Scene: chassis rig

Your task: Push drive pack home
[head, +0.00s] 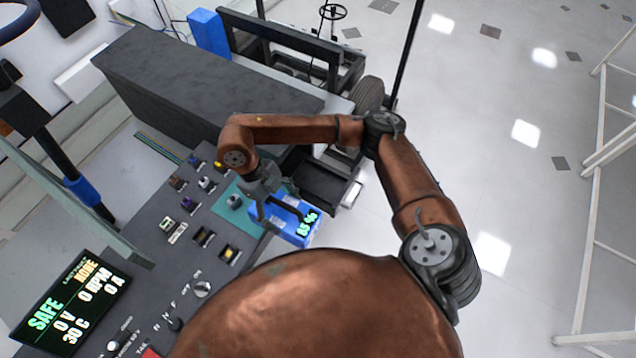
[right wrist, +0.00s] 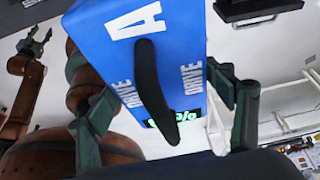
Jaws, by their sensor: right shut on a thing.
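The drive pack (head: 293,228) is a blue box with a black handle and a green percentage display on its end. It shows large in the right wrist view (right wrist: 185,60), marked "A" and "DRIVE". My right gripper (head: 268,197) is shut on the pack, with a finger on either side of it in the right wrist view (right wrist: 168,115). The pack is at the right edge of the dark console, by a teal mat. A dark open bay (head: 318,188) is just beyond it. My left gripper (right wrist: 36,42) is small at the upper left of the right wrist view, its fingers seemingly apart.
The console (head: 185,255) carries switches, knobs and a screen (head: 68,308) reading "SAFE". A long dark block (head: 190,85) and a blue box (head: 208,33) lie behind. A wheel (head: 368,92) stands by the rig. Open floor lies to the right, before white railings (head: 600,150).

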